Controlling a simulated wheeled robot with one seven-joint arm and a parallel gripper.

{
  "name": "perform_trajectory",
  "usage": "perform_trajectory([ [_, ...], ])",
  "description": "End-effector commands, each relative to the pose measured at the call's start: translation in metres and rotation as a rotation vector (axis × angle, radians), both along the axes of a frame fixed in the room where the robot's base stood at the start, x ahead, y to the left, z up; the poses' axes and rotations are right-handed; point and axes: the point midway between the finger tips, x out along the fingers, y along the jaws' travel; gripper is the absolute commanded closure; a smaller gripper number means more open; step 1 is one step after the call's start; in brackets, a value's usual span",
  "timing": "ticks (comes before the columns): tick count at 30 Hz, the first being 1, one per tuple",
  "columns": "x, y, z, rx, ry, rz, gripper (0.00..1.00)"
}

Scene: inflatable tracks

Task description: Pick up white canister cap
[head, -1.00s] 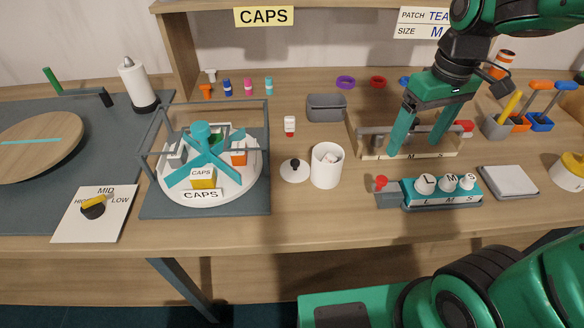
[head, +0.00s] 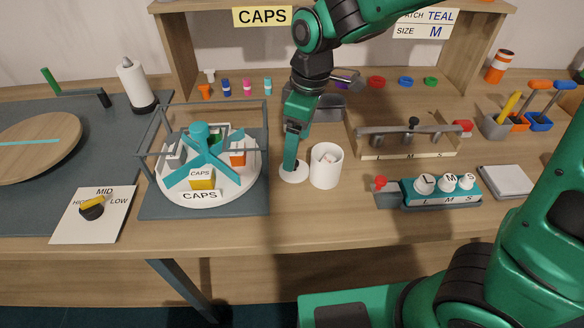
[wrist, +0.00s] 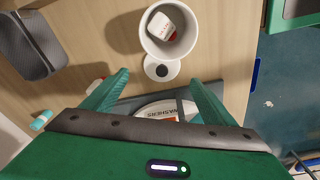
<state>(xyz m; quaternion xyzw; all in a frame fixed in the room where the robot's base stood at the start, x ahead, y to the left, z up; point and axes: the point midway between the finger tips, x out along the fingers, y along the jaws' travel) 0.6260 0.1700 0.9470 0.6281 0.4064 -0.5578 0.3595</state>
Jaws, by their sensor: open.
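The white canister cap (head: 285,178) is a flat disc lying on the table just left of the open white canister (head: 326,168). In the wrist view the cap (wrist: 151,66) shows its black knob, beside the canister rim (wrist: 186,45). My gripper (head: 289,166) points down over the cap and hides much of it, including the knob, in the head view. In the wrist view my gripper (wrist: 160,78) is open, with its fingers apart on either side of the cap's near side. Nothing is between them in its grip. A white and red item (wrist: 162,26) lies inside the canister.
A caged carousel (head: 208,187) labelled CAPS stands left of the cap. A grey bin (head: 330,107) is behind. A teal L M S block (head: 440,192) and a wooden rack (head: 410,153) are to the right. The table in front of the cap is clear.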

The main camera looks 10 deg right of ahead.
Motion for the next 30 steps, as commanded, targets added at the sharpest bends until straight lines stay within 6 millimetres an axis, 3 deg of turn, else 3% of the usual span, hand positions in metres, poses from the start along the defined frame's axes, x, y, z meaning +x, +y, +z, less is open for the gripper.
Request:
perform_trajectory([
  [7, 0.0, 0.001, -0.017, 0.0, 0.0, -0.001, 0.21],
  [15, -0.001, 0.004, -0.053, -0.002, 0.001, -0.001, 0.21],
  [25, 0.0, 0.005, -0.06, 0.001, -0.001, -0.002, 0.21],
  [26, 0.0, 0.005, -0.06, 0.001, -0.001, -0.002, 0.23],
  [30, 0.0, 0.005, -0.06, 0.001, -0.001, -0.002, 0.56],
])
